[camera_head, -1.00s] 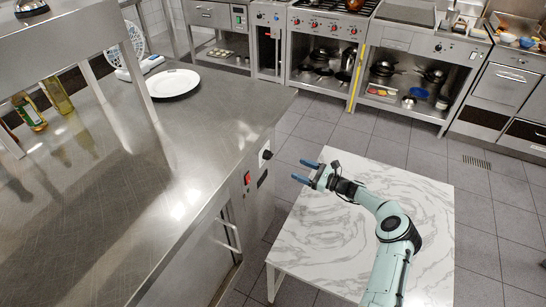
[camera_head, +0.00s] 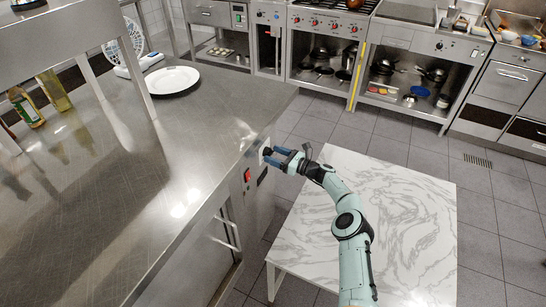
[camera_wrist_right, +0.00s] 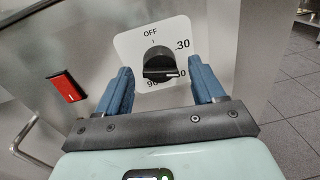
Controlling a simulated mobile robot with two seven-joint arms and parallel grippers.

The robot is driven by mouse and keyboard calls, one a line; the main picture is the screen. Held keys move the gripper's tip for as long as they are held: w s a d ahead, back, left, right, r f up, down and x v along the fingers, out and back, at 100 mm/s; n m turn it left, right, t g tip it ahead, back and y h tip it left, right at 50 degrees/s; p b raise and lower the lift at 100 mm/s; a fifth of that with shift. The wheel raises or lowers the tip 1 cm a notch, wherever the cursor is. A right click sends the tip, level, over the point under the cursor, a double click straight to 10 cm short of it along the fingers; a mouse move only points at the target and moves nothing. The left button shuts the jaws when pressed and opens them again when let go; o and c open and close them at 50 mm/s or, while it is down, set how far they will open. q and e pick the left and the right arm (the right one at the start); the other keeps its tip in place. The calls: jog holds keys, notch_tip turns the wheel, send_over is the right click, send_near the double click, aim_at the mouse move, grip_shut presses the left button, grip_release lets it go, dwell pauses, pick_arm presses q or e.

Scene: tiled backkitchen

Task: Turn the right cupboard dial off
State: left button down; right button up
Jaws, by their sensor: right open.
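The cupboard dial (camera_wrist_right: 158,64) is a black knob on a white plate marked OFF at the top, with 30 at right and 90 below. In the head view the dial (camera_head: 267,151) is on the end panel of the steel counter, largely covered by my gripper. My right gripper (camera_head: 277,156) is open in front of the panel. In the right wrist view its blue fingers (camera_wrist_right: 160,76) stand either side of the knob, with gaps showing. My left gripper is not in view.
A red switch (camera_wrist_right: 67,86) sits left of the dial, with a door handle (camera_wrist_right: 22,135) further left. A marble-topped table (camera_head: 400,225) stands below my right arm. A white plate (camera_head: 172,80) lies on the counter (camera_head: 215,120). The floor beyond is clear.

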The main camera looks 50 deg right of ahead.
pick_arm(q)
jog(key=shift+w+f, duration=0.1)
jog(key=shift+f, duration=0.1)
pick_arm(e)
jog(key=shift+w+a, duration=0.15)
jog(key=shift+w, duration=0.4)
jog(key=c, duration=1)
pick_arm(q)
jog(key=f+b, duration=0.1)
jog(key=b, duration=0.1)
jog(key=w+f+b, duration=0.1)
jog(key=b, duration=0.1)
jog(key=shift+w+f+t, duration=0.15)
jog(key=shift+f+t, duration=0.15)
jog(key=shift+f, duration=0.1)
pick_arm(e)
jog(key=n, duration=0.4)
jog(key=shift+f, duration=0.1)
jog(key=o, duration=1)
